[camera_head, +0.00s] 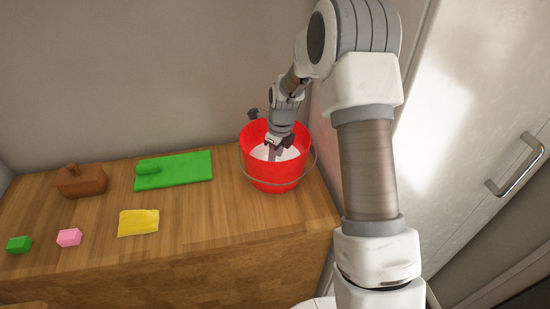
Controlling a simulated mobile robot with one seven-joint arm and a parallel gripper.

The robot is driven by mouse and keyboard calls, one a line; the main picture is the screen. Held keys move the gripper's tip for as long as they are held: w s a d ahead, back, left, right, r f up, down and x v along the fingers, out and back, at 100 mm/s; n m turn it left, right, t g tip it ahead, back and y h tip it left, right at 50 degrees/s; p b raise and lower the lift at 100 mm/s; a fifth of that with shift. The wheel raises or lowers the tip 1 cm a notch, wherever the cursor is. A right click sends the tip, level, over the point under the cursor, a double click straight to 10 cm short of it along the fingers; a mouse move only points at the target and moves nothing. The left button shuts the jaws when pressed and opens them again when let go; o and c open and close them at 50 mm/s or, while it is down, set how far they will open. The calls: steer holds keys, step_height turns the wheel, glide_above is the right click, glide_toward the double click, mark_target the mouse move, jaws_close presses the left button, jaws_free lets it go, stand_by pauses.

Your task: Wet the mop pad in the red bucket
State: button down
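The red bucket (272,178) stands upright at the right end of the wooden counter, with its wire handle hanging around the outside. Something whitish shows inside it. My gripper (275,150) points down into the bucket's mouth, below the rim line. Its fingertips are small and partly hidden, so I cannot tell whether they are open or hold anything. No mop pad can be made out for certain. A flat green pad (190,172) with a small green raised piece at its left lies on the counter, left of the bucket.
A yellow cloth (138,222), a pink block (69,237), a green block (19,244) and a brown handled object (82,180) lie on the wooden counter (210,215). A wall stands behind. A pale door with a metal handle (516,165) is at right.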

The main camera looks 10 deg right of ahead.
steer(key=shift+f+b, duration=0.4)
steer(key=shift+f, duration=0.15)
stand_by(1.8)
steer(key=shift+r+p, duration=2.4)
steer(key=shift+r, duration=1.15)
steer(key=shift+r, duration=0.1)
